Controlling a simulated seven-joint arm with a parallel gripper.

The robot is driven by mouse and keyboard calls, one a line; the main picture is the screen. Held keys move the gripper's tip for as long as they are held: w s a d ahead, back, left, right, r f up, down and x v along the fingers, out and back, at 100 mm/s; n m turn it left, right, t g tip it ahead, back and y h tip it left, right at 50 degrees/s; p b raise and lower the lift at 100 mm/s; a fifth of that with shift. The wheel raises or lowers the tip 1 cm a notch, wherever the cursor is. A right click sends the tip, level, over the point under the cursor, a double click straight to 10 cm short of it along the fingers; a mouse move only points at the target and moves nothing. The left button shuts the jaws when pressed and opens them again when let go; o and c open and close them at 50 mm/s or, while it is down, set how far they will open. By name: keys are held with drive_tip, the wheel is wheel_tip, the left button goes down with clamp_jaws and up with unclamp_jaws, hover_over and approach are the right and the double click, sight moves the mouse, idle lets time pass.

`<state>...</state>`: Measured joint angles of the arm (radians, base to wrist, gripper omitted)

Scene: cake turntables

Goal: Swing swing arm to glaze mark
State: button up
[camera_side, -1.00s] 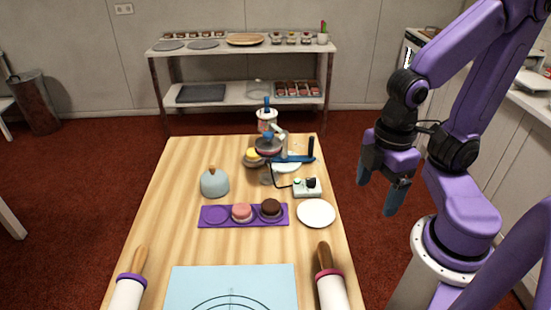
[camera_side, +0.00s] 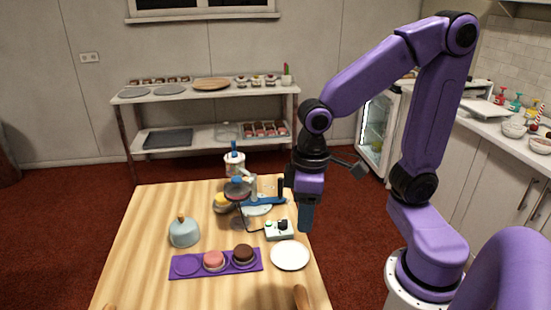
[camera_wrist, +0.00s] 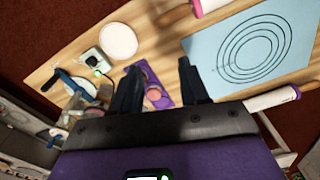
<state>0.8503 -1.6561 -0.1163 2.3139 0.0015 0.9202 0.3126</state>
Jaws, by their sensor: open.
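The glazing stand (camera_side: 235,168) is at the back of the table, with a white and blue top and a red and dark disc (camera_side: 237,189) below. The blue swing arm (camera_side: 264,201) runs low to the right from it and carries an upright black handle (camera_side: 280,187). In the wrist view the swing arm (camera_wrist: 72,83) is at the left. I cannot make out a glaze mark. My gripper (camera_side: 303,205) is open and empty, above the table's right edge, right of the handle and apart from it. Its two fingers (camera_wrist: 158,82) show spread in the wrist view.
A white control box (camera_side: 279,230) and white plate (camera_side: 290,255) are in front of the stand. A purple tray (camera_side: 187,270) holds pink and brown cakes. A blue-grey dome (camera_side: 184,234) stands left. A blue mat (camera_wrist: 208,55) with rings and rolling pins are nearer the front.

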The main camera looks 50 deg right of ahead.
drive_tip(key=w+d+m, duration=0.3)
drive_tip(key=w+m, duration=0.4)
drive_tip(key=w, duration=0.3)
drive_tip(key=m, duration=2)
hover_over(280, 178)
wheel_tip(280, 178, down, 7)
drive_tip(key=shift+s+f, duration=0.1)
drive_tip(key=shift+f, duration=4.55)
drive_tip(key=shift+c, duration=0.6)
drive_tip(key=c, duration=0.7)
